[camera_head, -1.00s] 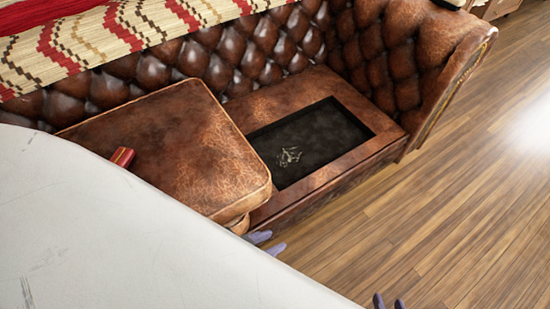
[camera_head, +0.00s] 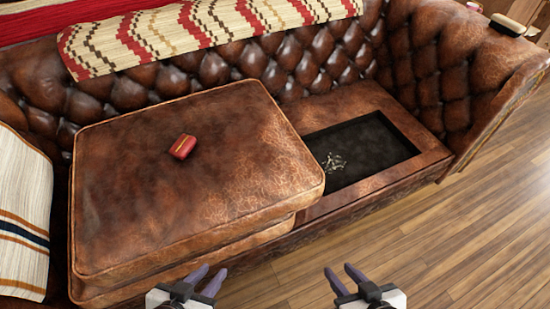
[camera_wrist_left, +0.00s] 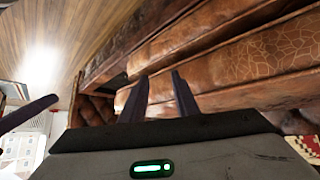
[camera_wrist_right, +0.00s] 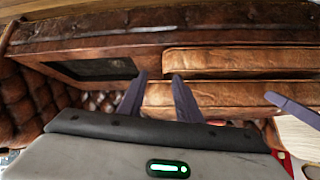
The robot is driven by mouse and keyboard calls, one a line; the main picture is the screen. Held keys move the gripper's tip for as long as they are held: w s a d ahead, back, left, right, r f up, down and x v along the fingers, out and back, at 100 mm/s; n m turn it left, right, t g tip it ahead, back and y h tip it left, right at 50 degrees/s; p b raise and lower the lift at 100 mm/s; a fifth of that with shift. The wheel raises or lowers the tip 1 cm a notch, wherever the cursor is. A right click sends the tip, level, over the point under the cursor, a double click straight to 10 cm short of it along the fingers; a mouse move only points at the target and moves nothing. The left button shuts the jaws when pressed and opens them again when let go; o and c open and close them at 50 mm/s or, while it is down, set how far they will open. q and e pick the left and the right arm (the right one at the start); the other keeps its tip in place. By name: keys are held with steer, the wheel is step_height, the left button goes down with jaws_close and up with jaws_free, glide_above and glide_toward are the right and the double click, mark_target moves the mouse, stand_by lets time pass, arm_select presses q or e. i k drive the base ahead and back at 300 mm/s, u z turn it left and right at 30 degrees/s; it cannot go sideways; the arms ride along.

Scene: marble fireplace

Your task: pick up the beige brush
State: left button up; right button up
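A small beige block-like item (camera_head: 508,24), which looks like the brush, lies on top of the sofa's right arm at the upper right of the head view. It is too small to make out fully. My left gripper (camera_head: 212,270) is open and empty in front of the sofa's stacked cushions. My right gripper (camera_head: 338,268) is open and empty in front of the sofa, right of the left one. Both are far from the beige item. The left wrist view shows the left fingers (camera_wrist_left: 158,76) apart; the right wrist view shows the right fingers (camera_wrist_right: 160,78) apart.
Brown leather cushions (camera_head: 180,180) are stacked on the sofa, with a red item (camera_head: 182,147) on top. To their right is a dark recess (camera_head: 375,148) with pale bits in it. A striped pillow (camera_head: 22,215) is at left. Wooden floor (camera_head: 470,240) at right is clear.

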mark_target(505, 25)
steer(key=u, duration=0.35)
steer(key=k, duration=0.9)
steer(key=z, duration=1.7)
steer(key=i, duration=0.5)
steer(key=u, duration=0.1)
